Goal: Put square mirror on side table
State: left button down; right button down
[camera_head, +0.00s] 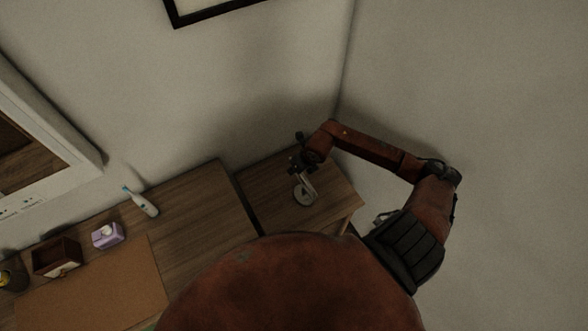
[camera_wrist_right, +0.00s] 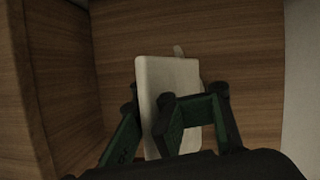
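The square mirror shows in the right wrist view as a pale, rounded slab (camera_wrist_right: 170,75) with a small knob beyond its top edge. My right gripper (camera_wrist_right: 146,115) has its green-lined fingers on either side of the slab's near left part and appears shut on it. In the head view my right gripper (camera_head: 297,163) is over the side table (camera_head: 268,201) in the corner. Just below it is the mirror's round grey base (camera_head: 305,195), close to or on the tabletop; contact is unclear. My left gripper is not in view.
Left of the side table, a gap apart, is a wooden counter (camera_head: 205,215) with an electric toothbrush (camera_head: 143,203), a purple dispenser (camera_head: 107,235) and a small wooden box (camera_head: 57,257). Walls close in behind and right of the side table.

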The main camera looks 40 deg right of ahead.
jog(key=shift+f, duration=0.1)
jog(key=c, duration=1.5)
grip_release()
jog(key=p+v, duration=0.8)
jog(key=v, duration=0.4)
